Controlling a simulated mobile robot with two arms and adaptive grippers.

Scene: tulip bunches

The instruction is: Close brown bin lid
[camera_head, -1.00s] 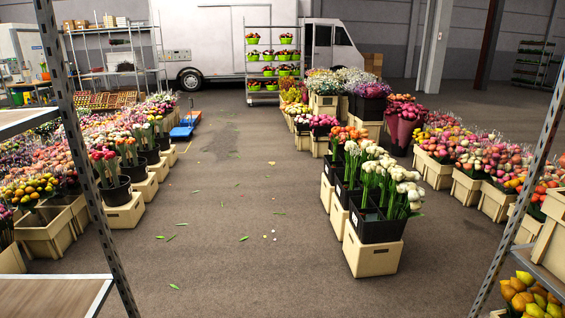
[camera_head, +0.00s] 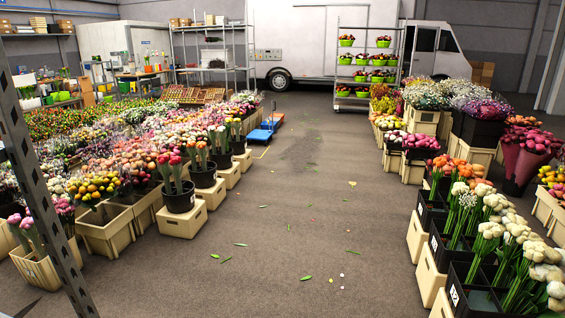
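No brown bin with a lid can be made out in the head view. Neither of my grippers is in view. Beige crates stand in rows on both sides, among them one under a black pot (camera_head: 181,222) and an open one at the left (camera_head: 107,232). They hold flowers or pots, and no lid shows on them. Black buckets of white flowers (camera_head: 490,240) stand on beige crates at the right.
A clear grey aisle (camera_head: 290,235) with scattered leaves runs between the flower rows. A blue platform cart (camera_head: 262,134) stands at its left side. A metal post (camera_head: 40,200) crosses the near left. A wheeled rack (camera_head: 368,70) and a white truck (camera_head: 290,50) stand at the back.

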